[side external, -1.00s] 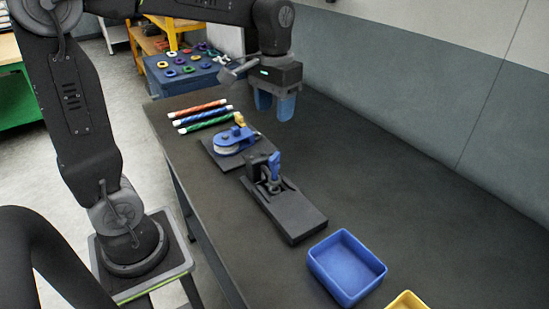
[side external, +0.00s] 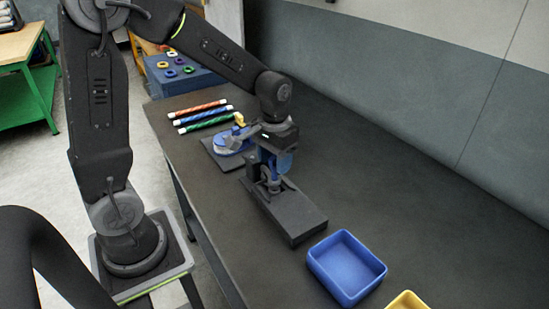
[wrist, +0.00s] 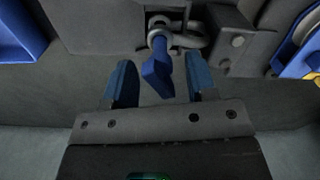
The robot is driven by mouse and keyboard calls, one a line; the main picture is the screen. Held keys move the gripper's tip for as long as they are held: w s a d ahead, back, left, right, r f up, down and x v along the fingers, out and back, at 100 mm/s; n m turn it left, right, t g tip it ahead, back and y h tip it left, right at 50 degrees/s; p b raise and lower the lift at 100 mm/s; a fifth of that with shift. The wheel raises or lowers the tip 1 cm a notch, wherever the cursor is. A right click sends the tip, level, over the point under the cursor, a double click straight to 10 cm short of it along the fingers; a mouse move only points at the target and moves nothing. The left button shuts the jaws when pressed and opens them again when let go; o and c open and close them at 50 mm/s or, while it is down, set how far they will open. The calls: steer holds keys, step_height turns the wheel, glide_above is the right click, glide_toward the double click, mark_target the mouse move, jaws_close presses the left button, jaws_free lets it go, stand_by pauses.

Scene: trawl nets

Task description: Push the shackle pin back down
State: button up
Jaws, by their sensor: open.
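The blue shackle pin (wrist: 157,75) shows in the wrist view between the two blue fingers of my gripper (wrist: 161,83). The fingers are open, with a gap on each side of the pin's blue head. The grey shackle (wrist: 188,42) and its dark fixture block (wrist: 103,25) lie just past the fingertips. In the side view my gripper (side external: 276,160) is over the fixture (side external: 293,217), close to the shackle (side external: 271,183). The pin is mostly hidden there behind the gripper, so I cannot tell how far it sits down.
A blue and white pulley (side external: 230,140) on a dark plate sits just behind the fixture. Several striped rods (side external: 200,115) lie farther back. A blue tray (side external: 346,266) and a yellow tray (side external: 405,301) stand in front. The table at the right is clear.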

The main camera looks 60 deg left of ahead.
steer(key=shift+c, duration=0.4)
jaws_close()
